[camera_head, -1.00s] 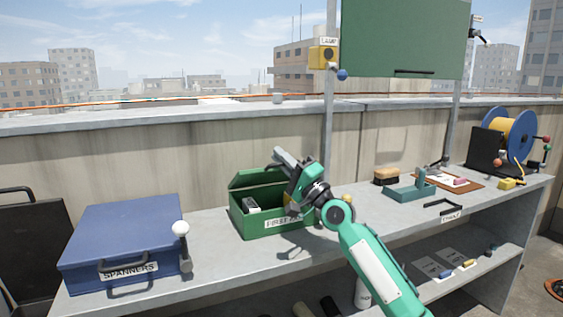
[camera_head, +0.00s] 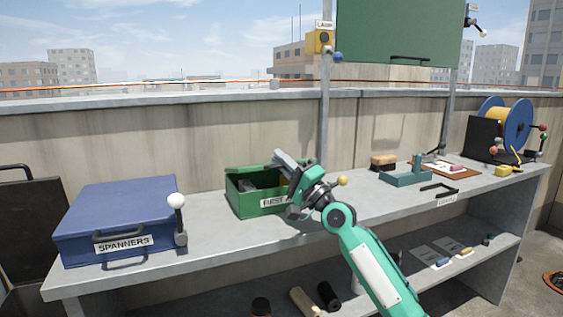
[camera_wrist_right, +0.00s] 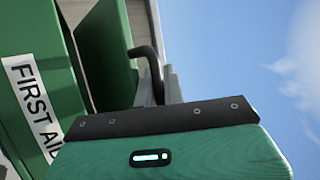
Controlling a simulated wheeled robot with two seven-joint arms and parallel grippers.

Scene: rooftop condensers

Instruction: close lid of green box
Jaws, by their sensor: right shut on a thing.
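The green box (camera_head: 262,207) with a FIRST AID label stands on the grey bench, left of centre. Its lid (camera_head: 245,169) is partly raised, and the box's inside with some contents shows below it. My right gripper (camera_head: 281,157) is at the right part of the lid, in front of the box. In the right wrist view, its fingers (camera_wrist_right: 163,88) are shut at a dark bent handle (camera_wrist_right: 149,60) by the lid (camera_wrist_right: 104,50). The gripper and wrist hide the box's right end and part of the label. My left gripper is not in view.
A blue SPANNERS case (camera_head: 115,215) stands left of the box, with a white-knobbed lever (camera_head: 178,215) between them. A brush (camera_head: 383,162), a teal holder (camera_head: 405,178) and a cable reel (camera_head: 507,125) are to the right. A lower shelf holds several small items.

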